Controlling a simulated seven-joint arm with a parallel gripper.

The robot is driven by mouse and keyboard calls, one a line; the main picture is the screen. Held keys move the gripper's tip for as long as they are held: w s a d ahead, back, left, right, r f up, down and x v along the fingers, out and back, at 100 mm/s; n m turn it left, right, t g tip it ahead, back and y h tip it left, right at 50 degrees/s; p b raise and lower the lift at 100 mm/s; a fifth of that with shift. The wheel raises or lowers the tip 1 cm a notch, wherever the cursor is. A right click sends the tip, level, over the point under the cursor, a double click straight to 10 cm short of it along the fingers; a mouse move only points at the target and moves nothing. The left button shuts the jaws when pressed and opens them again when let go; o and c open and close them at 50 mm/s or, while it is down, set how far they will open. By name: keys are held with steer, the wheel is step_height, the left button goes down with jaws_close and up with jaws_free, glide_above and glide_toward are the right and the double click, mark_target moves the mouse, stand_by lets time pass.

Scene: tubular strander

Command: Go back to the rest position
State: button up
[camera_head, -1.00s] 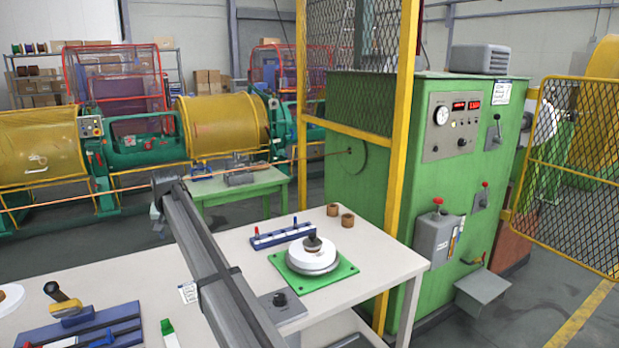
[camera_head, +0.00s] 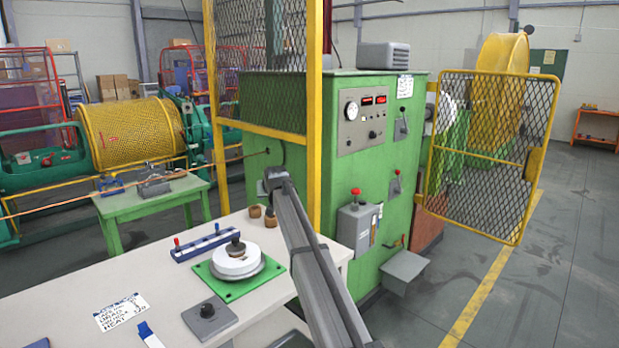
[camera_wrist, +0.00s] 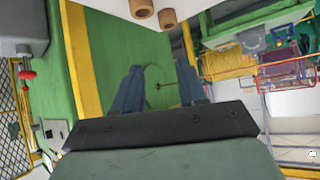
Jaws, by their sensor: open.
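My gripper (camera_wrist: 160,88) shows in the wrist view as two dark blue fingers set apart, with nothing between them. Behind them is the flat green side of the machine cabinet (camera_wrist: 110,40). In the head view my grey arm reaches up from the bottom edge, in front of the green cabinet (camera_head: 360,185) and past the right end of the white table (camera_head: 60,310). The fingers cannot be made out there.
On the table are a green plate (camera_head: 220,287) with a white round piece (camera_head: 237,262), a blue rack (camera_head: 205,243), two brown cups (camera_head: 270,217) and a grey block (camera_head: 209,316). A yellow post (camera_head: 314,130) stands close behind my arm. A mesh gate (camera_head: 490,150) hangs at right.

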steer(key=w+d+r+m+t+h, duration=0.1)
steer(key=w+d+m+t+h, duration=0.15)
steer(key=d, duration=2.45)
steer(key=s+d+f+h, duration=0.1)
steer(key=d+f, duration=0.4)
steer(key=d, duration=0.3)
steer(key=s+f+g, duration=0.2)
steer(key=s+f, duration=0.6)
steer(key=f, duration=0.6)
steer(key=s+f+g, duration=0.3)
steer(key=s+f, duration=0.6)
steer(key=f, duration=0.4)
steer(key=s+f+g, duration=0.2)
steer(key=s+f, duration=0.6)
steer(key=f, duration=0.6)
steer(key=s+a+f+g, duration=0.1)
steer(key=s+f+g, duration=0.1)
steer(key=s+f, duration=0.7)
steer(key=s+a+f+g, duration=0.1)
steer(key=s+f+g, duration=0.3)
steer(key=s, duration=0.9)
steer(key=s+f+g, duration=0.3)
steer(key=s, duration=1.4)
steer(key=s+a+f+g, duration=0.1)
steer(key=s+f+g, duration=0.2)
steer(key=s, duration=1.5)
